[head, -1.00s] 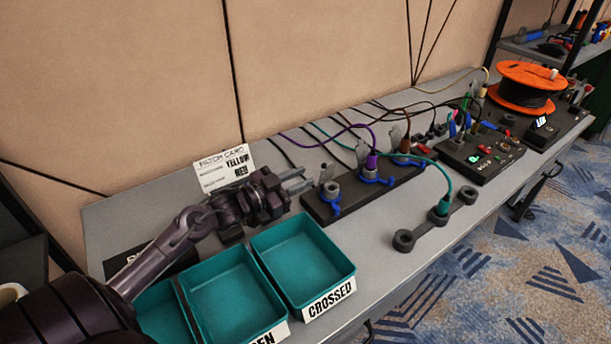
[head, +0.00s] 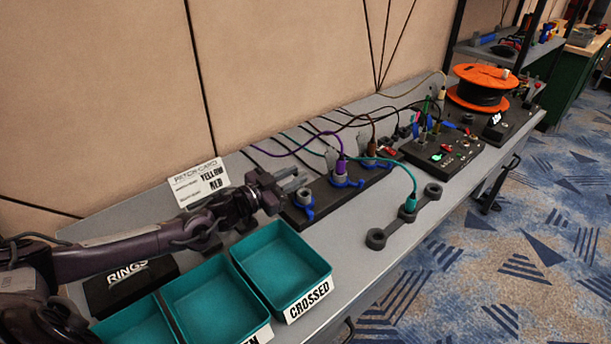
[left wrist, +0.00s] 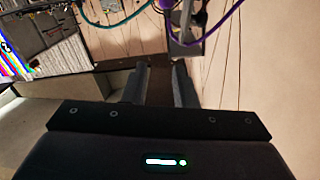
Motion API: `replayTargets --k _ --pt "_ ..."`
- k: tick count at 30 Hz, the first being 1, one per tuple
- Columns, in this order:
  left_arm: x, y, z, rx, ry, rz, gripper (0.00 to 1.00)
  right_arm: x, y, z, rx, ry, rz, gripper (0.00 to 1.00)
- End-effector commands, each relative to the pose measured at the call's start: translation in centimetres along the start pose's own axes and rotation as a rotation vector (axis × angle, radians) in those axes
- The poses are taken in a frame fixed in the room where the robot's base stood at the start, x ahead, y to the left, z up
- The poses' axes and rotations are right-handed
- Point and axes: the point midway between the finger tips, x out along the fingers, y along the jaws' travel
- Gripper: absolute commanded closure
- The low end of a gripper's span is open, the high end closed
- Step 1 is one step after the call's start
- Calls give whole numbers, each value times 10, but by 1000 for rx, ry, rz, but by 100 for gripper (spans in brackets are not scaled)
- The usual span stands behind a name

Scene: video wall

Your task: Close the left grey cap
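A black box (head: 325,201) carries a row of sockets with blue rings and upright grey flaps. Its left socket (head: 304,198) holds no plug. The left grey cap, behind this socket, cannot be told apart from my fingertips in the head view. My left gripper (head: 299,178) reaches in from the left, just above and behind that socket. Its two fingers stand apart in the left wrist view (left wrist: 159,85), with no held object clear between them. The middle socket holds a purple plug (head: 340,166), with its grey cap (head: 331,156) upright behind. My right gripper is out of view.
Teal trays (head: 283,265) stand in front of my left arm, one labelled CROSSED. A white card (head: 200,183) stands behind it. A dark holder (head: 376,238) with a green plug lies near the front edge. Cables run behind and over the box. An orange reel (head: 482,87) stands far right.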

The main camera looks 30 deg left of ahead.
Motion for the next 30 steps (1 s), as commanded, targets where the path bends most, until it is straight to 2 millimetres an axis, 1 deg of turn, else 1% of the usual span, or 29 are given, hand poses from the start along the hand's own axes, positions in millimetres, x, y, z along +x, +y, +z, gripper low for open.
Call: replayTargets --k 1,3,7,9,11,18,22,26,30 --pt "-4 -5 15 11 -3 -10 75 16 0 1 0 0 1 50" --pt "-8 -11 22 14 -7 -20 75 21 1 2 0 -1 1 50" --pt "-13 -16 27 15 -8 -31 75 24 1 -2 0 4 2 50" --pt "-11 -18 27 14 -6 -33 75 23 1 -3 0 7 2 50" --pt "-6 -18 27 13 -6 -34 75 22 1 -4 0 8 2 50" --pt "32 -19 26 12 -5 -33 75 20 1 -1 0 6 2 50" --pt "50 -19 26 13 -6 -32 75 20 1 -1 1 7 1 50" --pt "60 -19 28 14 -8 -32 75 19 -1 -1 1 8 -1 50" --pt "64 -19 28 15 -9 -31 75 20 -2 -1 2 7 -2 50"
